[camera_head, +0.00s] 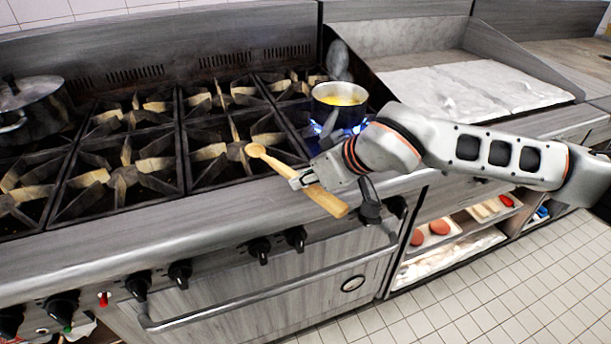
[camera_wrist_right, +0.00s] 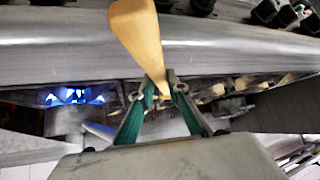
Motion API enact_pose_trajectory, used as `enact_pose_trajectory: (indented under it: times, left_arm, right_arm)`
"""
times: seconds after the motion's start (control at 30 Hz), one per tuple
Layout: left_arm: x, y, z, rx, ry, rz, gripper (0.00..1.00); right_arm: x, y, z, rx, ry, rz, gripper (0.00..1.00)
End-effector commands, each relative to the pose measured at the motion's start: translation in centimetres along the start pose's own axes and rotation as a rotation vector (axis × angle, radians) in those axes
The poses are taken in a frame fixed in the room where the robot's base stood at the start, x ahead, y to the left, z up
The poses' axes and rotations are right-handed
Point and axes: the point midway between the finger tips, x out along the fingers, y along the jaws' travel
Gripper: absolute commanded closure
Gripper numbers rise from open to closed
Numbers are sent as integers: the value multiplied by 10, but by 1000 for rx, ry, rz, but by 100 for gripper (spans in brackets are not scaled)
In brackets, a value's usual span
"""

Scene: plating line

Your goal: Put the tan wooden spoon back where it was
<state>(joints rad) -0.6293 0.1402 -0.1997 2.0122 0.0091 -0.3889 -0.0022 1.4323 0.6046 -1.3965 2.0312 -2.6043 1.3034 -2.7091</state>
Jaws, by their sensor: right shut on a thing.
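The tan wooden spoon (camera_head: 326,201) is in my right gripper (camera_head: 306,181) in the head view, held above the stove's front ledge. Its small bowl end points to the upper left over the front burners, and its wider handle end points to the lower right. In the right wrist view, the spoon (camera_wrist_right: 138,35) runs up from between the two fingers of the right gripper (camera_wrist_right: 160,92), which are shut on it. The spoon appears clear of the stove. My left gripper is in neither view.
A pot (camera_head: 341,112) with yellow contents stands over a lit blue flame at the back right. A griddle (camera_head: 463,92) lies to the right. Knobs and an oven handle (camera_head: 265,291) line the stove front.

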Motion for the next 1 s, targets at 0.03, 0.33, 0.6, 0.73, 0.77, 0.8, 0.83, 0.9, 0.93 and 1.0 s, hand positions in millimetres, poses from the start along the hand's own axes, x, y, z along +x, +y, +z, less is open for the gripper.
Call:
enact_pose_trajectory:
  times: [0.03,0.33,0.6,0.73,0.77,0.8,0.83,0.9,0.93,1.0]
  left_arm:
    - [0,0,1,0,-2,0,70]
    - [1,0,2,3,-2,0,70]
    - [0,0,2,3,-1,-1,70]
    - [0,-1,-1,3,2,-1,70]
    - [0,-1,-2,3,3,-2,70]
    - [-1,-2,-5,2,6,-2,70]
    - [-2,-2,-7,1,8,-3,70]
    - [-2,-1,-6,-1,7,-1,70]
    - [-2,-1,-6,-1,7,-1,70]
    - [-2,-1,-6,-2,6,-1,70]
  right_arm:
    - [2,0,2,0,0,0,100]
    - [5,0,5,0,1,0,68]
    - [5,0,5,0,1,0,68]
    - [2,0,2,0,1,0,68]
    - [0,0,0,0,2,0,68]
    - [-3,0,-3,-1,3,1,68]
    - [-6,0,-6,-1,4,1,68]
    - [-17,1,-6,-2,5,2,68]
    - [-23,1,-6,-3,5,3,68]
    - [-37,1,-5,-2,5,3,68]
